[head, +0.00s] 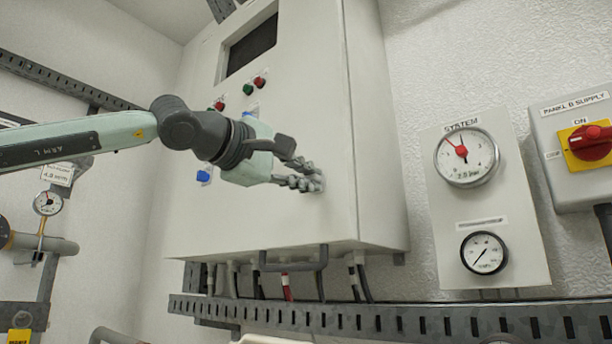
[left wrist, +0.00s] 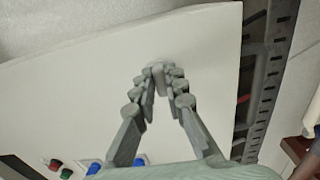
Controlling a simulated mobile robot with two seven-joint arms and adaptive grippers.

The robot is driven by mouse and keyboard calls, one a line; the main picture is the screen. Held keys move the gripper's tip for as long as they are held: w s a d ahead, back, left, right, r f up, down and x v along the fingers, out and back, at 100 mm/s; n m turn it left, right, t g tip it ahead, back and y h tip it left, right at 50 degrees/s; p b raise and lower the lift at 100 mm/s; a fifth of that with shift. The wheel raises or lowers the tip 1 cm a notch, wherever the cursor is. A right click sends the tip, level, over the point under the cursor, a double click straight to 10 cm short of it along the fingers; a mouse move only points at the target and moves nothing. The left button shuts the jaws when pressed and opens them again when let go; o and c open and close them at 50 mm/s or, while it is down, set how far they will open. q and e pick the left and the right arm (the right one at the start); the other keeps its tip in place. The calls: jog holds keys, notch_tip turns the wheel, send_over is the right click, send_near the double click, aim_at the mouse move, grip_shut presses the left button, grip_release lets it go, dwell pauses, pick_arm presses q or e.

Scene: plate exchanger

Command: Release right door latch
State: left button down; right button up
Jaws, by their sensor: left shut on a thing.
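The white cabinet door (head: 310,105) faces me in the head view, and its pale surface also fills much of the left wrist view (left wrist: 85,75). My left gripper (head: 314,180) is at the door's lower right part, close to its right edge. Its fingers are shut on a small grey latch (left wrist: 160,80), which shows between the fingertips in the left wrist view. In the head view the fingers hide most of the latch, so I cannot tell its exact turn. My right gripper is not in view.
The door carries a dark screen (head: 252,45), red and green buttons and blue switches. Right of the cabinet is a panel with a system gauge (head: 467,157), then a red rotary switch (head: 590,141). A slotted cable tray (head: 400,320) and cables run below.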

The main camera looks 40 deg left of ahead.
pick_arm(q)
jog(key=c, duration=1.6)
grip_release()
jog(key=s, duration=0.8)
jog(key=s+a, duration=0.1)
jog(key=s, duration=0.3)
